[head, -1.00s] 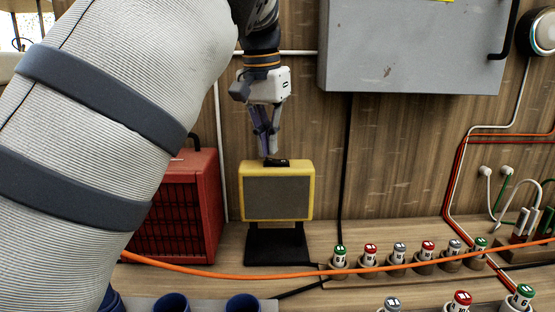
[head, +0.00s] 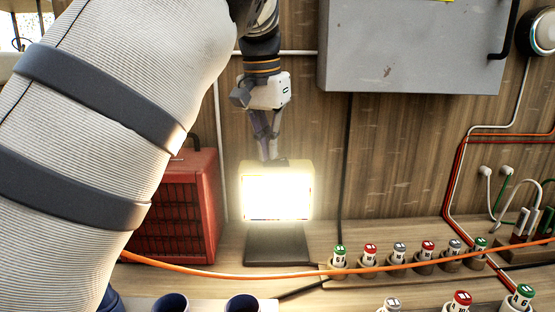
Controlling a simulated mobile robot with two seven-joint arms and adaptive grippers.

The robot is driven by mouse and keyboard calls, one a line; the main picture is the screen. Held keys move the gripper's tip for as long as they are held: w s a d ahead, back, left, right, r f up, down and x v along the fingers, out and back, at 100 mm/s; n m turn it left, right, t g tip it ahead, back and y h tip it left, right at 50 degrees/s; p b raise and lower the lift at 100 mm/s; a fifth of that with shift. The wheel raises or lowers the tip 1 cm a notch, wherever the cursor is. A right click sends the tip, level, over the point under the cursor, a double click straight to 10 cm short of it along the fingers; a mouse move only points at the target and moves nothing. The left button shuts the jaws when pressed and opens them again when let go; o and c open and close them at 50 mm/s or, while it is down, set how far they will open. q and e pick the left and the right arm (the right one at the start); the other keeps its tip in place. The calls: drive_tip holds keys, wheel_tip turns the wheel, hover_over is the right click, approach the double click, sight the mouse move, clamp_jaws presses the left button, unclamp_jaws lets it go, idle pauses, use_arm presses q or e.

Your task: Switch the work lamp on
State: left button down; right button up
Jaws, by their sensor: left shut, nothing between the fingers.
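The work lamp (head: 276,193) stands upright on its dark base on the bench, left of the middle. Its front panel glows bright white, and the glare washes out most of its yellow frame. My left gripper (head: 268,158) points straight down from above, its fingers together and empty. Its fingertips are at the top of the lamp, where a dark switch sits; the tips hide part of it, and I cannot tell whether they touch. My right gripper does not show.
A red heater-like box (head: 178,205) stands left of the lamp, partly behind my arm. An orange cable (head: 300,273) runs across the bench in front. Several numbered plugs (head: 400,252) stand to the right. A grey metal cabinet (head: 415,45) hangs on the wall above right.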

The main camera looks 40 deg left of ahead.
sight(270, 161)
use_arm(q)
drive_tip(key=shift+r, duration=3.35)
drive_tip(key=shift+f, duration=0.1)
